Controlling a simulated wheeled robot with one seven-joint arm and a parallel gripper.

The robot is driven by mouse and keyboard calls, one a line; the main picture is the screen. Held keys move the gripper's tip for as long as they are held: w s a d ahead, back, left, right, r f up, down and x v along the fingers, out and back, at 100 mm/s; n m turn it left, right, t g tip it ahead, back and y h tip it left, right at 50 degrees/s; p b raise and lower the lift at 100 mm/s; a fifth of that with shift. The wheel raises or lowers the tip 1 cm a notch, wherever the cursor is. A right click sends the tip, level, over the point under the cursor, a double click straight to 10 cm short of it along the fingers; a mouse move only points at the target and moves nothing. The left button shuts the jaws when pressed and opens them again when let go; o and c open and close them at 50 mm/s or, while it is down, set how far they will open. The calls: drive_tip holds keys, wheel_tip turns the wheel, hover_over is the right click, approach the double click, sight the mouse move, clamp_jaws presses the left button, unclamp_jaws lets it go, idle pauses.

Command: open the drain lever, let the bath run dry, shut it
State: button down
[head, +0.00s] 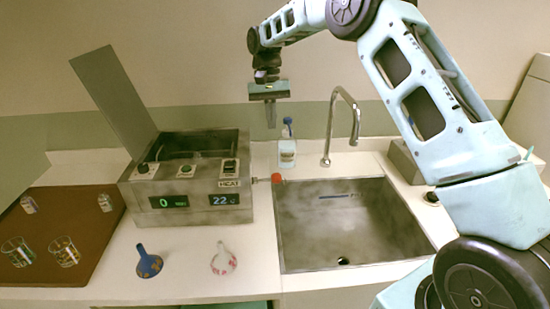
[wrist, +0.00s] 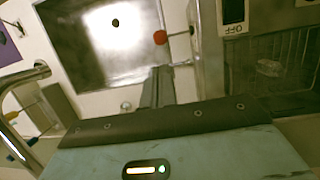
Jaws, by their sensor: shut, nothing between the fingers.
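The metal bath (head: 186,213) stands on the counter with its lid (head: 112,95) raised. Its displays read 0 and 22. The drain lever, a thin rod with a red knob (head: 277,178), sticks out from its right side at the sink's edge; the knob also shows in the wrist view (wrist: 160,37). No stream shows beneath it. The bath's interior (wrist: 270,70) is dim, and I cannot tell its water level. My gripper (head: 271,124) is shut and empty, pointing down, above and apart from the lever. Its fingers (wrist: 157,86) show in the wrist view.
The sink (head: 345,235) lies right of the bath, with a faucet (head: 352,120) behind it. A bottle (head: 287,150) stands at the back beneath my gripper. A brown tray (head: 55,215) with several glass vessels is at left.

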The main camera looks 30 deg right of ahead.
sight(280, 176)
drive_tip(key=p+x, duration=0.5)
drive_tip(key=x, duration=0.8)
drive_tip(key=shift+f, duration=0.25)
drive_tip(key=f+y+b, duration=0.1)
drive_tip(key=d+f+t+y+b, duration=0.1)
drive_tip(key=y+b, duration=0.1)
drive_tip(key=shift+s+d+f, duration=0.15)
drive_tip(key=shift+s+f, duration=0.05)
drive_tip(key=shift+f, duration=0.15)
drive_tip(key=f+y+b, duration=0.1)
drive_tip(key=t+y+b, duration=0.1)
drive_tip(key=shift+s+d+f+n+b, duration=0.1)
drive_tip(key=shift+d+f+n+b, duration=0.05)
drive_tip(key=shift+f+n+b, duration=0.25)
drive_tip(key=shift+f, duration=0.2)
drive_tip(key=shift+f+b, duration=0.1)
drive_tip(key=shift+b, duration=0.2)
